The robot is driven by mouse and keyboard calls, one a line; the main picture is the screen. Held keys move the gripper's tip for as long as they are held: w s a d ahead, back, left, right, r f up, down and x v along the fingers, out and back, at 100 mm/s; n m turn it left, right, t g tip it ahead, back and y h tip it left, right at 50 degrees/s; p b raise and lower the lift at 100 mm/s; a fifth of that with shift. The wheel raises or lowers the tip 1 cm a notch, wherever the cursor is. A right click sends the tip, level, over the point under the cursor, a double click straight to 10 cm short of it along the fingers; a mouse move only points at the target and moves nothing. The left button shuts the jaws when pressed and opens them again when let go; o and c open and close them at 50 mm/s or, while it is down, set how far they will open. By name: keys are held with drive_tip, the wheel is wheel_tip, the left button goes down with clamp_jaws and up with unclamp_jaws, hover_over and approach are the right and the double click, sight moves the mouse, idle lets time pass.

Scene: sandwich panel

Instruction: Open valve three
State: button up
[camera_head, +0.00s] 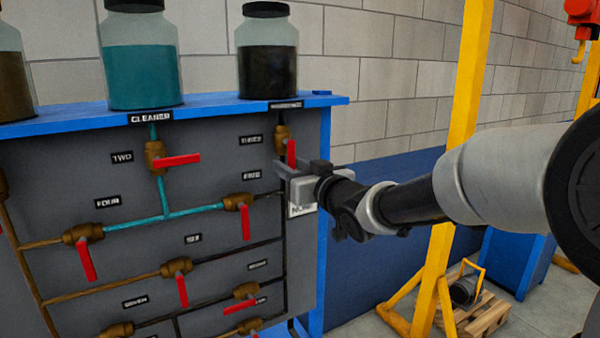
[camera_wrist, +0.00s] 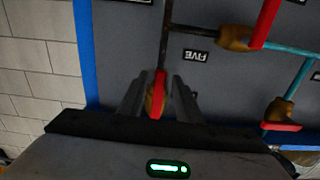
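Valve three (camera_head: 282,136) is a brass valve at the upper right of the grey panel, beside the label "THREE". Its red handle (camera_head: 291,152) points down, roughly along the vertical pipe. In the wrist view, which is upside down, the brass body (camera_wrist: 151,101) and the red handle (camera_wrist: 160,80) show between my fingers. My gripper (camera_head: 287,172) is at the handle's lower end. In the wrist view my gripper (camera_wrist: 160,95) is open, its fingers on either side of the handle with gaps visible. Whether a finger touches it, I cannot tell.
Valve two (camera_head: 155,155) is to the left with its handle sideways. Valve five (camera_head: 238,202) is below left. A blue shelf (camera_head: 210,106) above carries several jars, including a dark one (camera_head: 267,60). A yellow post (camera_head: 465,80) stands behind my arm.

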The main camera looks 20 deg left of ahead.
drive_tip(key=v, duration=1.7)
drive_tip(key=shift+s+d, duration=0.1)
drive_tip(key=d+m+t+h+p, duration=0.2)
drive_tip(key=d+m+h, duration=0.5)
drive_tip(key=d+h, duration=0.85)
drive_tip(key=s+d+f+m+g, duration=0.1)
drive_tip(key=s+d+f+g, duration=0.1)
drive_tip(key=s, duration=0.4)
drive_tip(key=s+d+f+m+g+y+p, duration=0.1)
drive_tip(key=s+d+f+g, duration=0.2)
drive_tip(key=s+d+f, duration=0.1)
drive_tip(key=s+d+f+g, duration=0.3)
drive_tip(key=s+d, duration=0.2)
drive_tip(key=s, duration=0.4)
drive_tip(key=shift+d+f+m+y, duration=0.2)
drive_tip(key=shift+d+m+y, duration=0.15)
drive_tip(key=shift+m, duration=0.05)
drive_tip(key=shift+s, duration=0.15)
